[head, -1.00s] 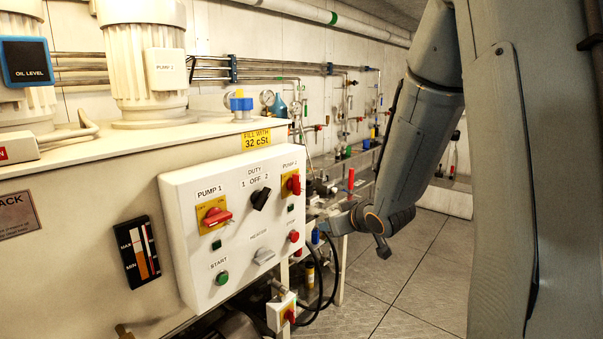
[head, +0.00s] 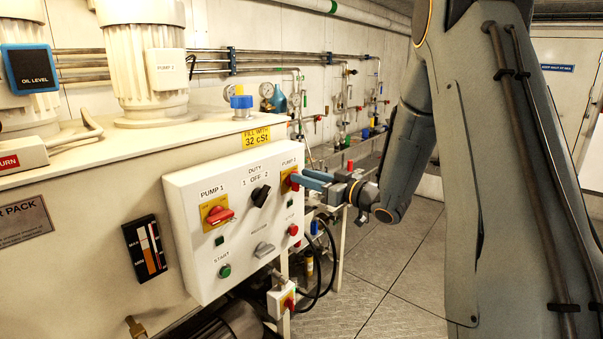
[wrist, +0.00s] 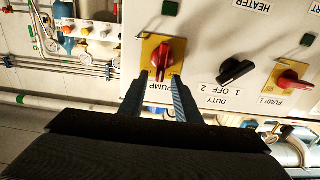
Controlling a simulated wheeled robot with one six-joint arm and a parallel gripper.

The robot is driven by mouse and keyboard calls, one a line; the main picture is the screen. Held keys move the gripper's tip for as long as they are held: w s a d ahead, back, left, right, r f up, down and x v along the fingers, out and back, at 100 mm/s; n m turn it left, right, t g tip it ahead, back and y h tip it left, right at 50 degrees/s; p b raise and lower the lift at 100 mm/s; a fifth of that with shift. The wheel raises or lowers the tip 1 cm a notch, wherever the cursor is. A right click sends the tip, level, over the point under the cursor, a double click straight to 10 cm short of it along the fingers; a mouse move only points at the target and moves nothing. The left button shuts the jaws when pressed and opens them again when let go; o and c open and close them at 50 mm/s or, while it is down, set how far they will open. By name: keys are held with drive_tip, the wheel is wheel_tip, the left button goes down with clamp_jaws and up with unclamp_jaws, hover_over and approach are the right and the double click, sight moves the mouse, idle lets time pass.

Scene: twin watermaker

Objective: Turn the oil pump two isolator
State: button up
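The pump 2 isolator (head: 290,180) is a red rotary handle on a yellow plate at the upper right of the white control panel (head: 198,262). In the wrist view the isolator (wrist: 172,52) stands just ahead of my fingers, its handle slightly tilted. My gripper (head: 303,180) is in front of it, with blue fingers pointing at the panel. In the wrist view my gripper (wrist: 159,77) is open, and the near end of the handle shows between the fingertips. I cannot tell whether they touch it. The fingers partly hide the pump 2 label.
The pump 1 isolator (head: 217,214) and the black duty switch (head: 260,196) are to the left on the same panel. A grey heater knob (head: 264,249) and a red stop button (head: 293,230) sit below. Pipes and gauges line the back wall. The floor at right is clear.

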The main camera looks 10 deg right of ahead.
drive_tip(key=shift+x, duration=0.95)
drive_tip(key=shift+c, duration=0.5)
clamp_jaws()
